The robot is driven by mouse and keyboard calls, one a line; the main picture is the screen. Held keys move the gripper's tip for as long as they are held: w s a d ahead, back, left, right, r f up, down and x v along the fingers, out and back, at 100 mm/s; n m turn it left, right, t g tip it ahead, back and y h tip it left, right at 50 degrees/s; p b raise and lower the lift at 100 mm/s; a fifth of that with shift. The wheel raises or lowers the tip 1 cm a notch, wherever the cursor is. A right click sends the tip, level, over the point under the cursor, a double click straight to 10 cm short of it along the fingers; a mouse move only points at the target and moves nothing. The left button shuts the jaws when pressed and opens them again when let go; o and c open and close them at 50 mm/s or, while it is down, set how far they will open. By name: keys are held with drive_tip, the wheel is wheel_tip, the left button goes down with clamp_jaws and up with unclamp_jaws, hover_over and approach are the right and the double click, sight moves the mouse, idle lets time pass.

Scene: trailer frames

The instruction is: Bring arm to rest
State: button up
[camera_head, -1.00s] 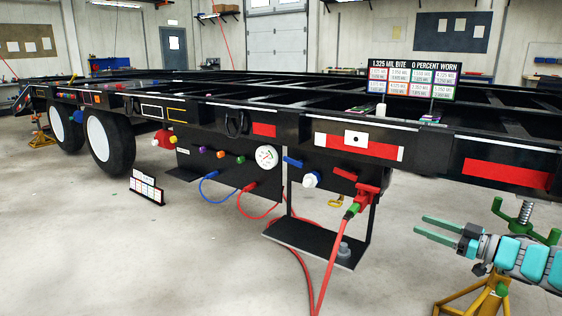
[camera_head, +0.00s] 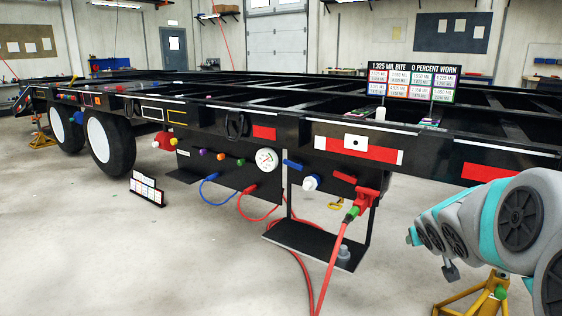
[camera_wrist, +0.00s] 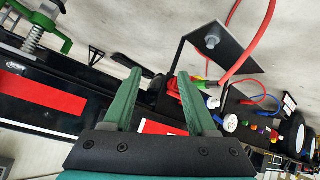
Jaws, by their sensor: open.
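My arm is in the right of the head view, bent, with grey and teal links close to the camera. The gripper itself is hidden there behind or beyond those links. In the wrist view my gripper (camera_wrist: 155,98) shows two green fingers set apart, with nothing between them. Beyond the fingers lie the black trailer frame (camera_head: 240,115) and its red-and-white marking strips. The fingers appear apart from the frame.
A red air connector (camera_head: 368,196) with a red hose hangs on the frame near a black bracket plate (camera_head: 300,243). A yellow jack stand (camera_head: 472,298) stands below my arm. A sign board (camera_head: 413,82) stands on the frame. The floor at left front is clear.

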drive_tip(key=s+a+f+g+y, duration=0.1)
drive_tip(key=s+a+f+g, duration=0.2)
drive_tip(key=s, duration=0.9)
drive_tip(key=s+a+f+g+y, duration=0.1)
drive_tip(key=s+a+f+g, duration=0.2)
drive_tip(key=s+a, duration=0.6)
drive_tip(key=s+a+f+g+y, duration=0.1)
drive_tip(key=s+a+f+g, duration=0.2)
drive_tip(key=s, duration=1.3)
drive_tip(key=a+g, duration=0.2)
drive_tip(key=a, duration=0.1)
drive_tip(key=shift+s+a+f+y+p, duration=0.25)
drive_tip(key=shift+s+a+y+p, duration=0.05)
drive_tip(key=shift+p, duration=0.05)
